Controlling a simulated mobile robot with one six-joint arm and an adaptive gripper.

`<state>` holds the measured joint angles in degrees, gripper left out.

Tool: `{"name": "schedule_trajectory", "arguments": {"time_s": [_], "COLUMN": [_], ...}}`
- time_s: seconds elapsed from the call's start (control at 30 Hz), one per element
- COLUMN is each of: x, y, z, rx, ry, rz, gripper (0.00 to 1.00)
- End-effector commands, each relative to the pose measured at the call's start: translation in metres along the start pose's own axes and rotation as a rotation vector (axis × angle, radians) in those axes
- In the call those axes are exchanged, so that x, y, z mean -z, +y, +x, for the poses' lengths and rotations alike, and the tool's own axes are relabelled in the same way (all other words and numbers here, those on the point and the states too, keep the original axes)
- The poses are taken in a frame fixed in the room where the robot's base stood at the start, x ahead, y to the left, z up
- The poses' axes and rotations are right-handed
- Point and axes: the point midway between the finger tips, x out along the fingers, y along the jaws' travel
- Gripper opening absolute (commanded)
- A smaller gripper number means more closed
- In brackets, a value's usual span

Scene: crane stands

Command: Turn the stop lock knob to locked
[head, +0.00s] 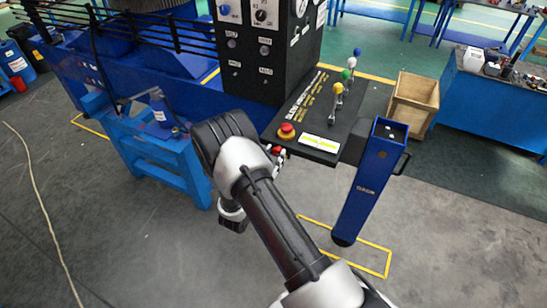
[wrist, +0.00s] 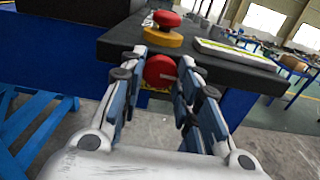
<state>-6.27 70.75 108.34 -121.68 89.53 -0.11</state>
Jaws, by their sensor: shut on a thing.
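The stop lock knob (wrist: 157,69) is a round red knob on the front edge of the black control panel (wrist: 115,40). A pale pointer line on its face runs from the middle toward the right. A yellow patch shows just below it, too covered to read. My gripper (wrist: 161,75) has its two fingers on the left and right of the knob and is shut on it. In the head view my gripper (head: 276,157) is at the panel's near edge, and a bit of the red knob (head: 276,150) shows; my arm hides part of this area.
A red mushroom button (head: 287,128) on a yellow base sits on the panel top, just above the knob. A white label plate (head: 319,142) lies right of it. Levers with yellow, green, white and blue balls stand farther back. A blue post (head: 369,185) supports the right side.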

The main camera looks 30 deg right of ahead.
Motion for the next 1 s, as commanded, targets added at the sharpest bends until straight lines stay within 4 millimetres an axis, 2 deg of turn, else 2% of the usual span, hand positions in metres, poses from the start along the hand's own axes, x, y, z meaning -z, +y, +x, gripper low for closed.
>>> {"name": "schedule_trajectory", "arguments": {"time_s": [0.37,1.0], "x": [0.0033,0.0057], "y": [0.0002,0.0000], "z": [0.0002,0.0002], "rx": [0.000,0.000], "ry": [-0.001,-0.001], "rz": [0.191,0.794], "gripper": [0.06,0.06]}}
